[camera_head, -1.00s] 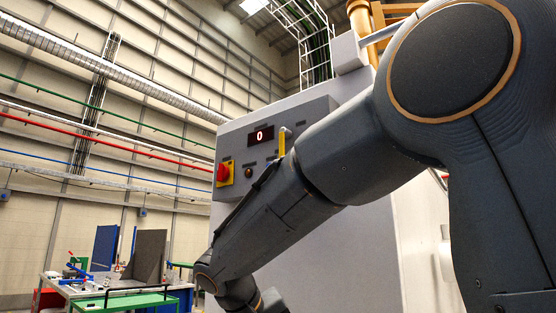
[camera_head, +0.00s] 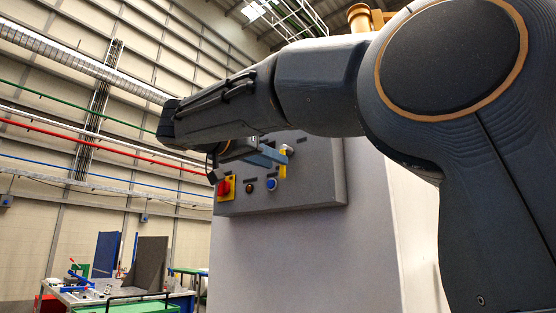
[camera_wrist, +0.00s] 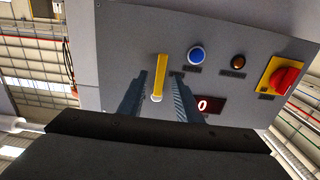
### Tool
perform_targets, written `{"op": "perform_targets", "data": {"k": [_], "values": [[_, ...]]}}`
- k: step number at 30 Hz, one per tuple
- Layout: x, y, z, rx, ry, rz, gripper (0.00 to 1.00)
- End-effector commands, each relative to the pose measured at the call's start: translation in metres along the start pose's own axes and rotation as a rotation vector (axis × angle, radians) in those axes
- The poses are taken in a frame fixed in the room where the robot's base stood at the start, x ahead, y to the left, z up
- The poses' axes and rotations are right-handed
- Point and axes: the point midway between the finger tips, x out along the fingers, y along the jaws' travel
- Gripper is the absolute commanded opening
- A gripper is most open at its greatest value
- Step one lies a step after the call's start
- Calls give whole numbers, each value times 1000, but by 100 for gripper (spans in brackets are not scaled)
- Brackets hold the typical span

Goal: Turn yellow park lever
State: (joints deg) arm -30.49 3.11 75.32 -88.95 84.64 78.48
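The yellow park lever (camera_head: 283,167) is on the grey control panel (camera_head: 318,178), with a pale knob at one end. In the wrist view the lever (camera_wrist: 161,70) lies between the two fingers of my gripper (camera_wrist: 159,76), roughly parallel to them, with a visible gap on each side. In the head view my gripper (camera_head: 268,156) reaches to the panel from the left, its fingertips close to the lever. The gripper is open. Whether a finger touches the lever cannot be told.
A red knob on a yellow plate (camera_head: 225,188), a dark amber button (camera_head: 249,187) and a blue button (camera_head: 271,184) sit beside the lever. A red digit display (camera_wrist: 208,104) shows 0 in the wrist view. A cluttered bench (camera_head: 110,290) stands far left.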

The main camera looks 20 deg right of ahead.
Motion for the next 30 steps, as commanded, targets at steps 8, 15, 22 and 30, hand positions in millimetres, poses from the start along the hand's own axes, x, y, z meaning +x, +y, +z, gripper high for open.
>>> {"op": "perform_targets", "data": {"k": [8,15,22,30], "values": [[29,0,0,-1,0,1,31],[32,0,1,-2,0,-1,31],[31,0,1,-2,-1,-1,4],[31,-1,1,-2,-1,-2,0]]}}
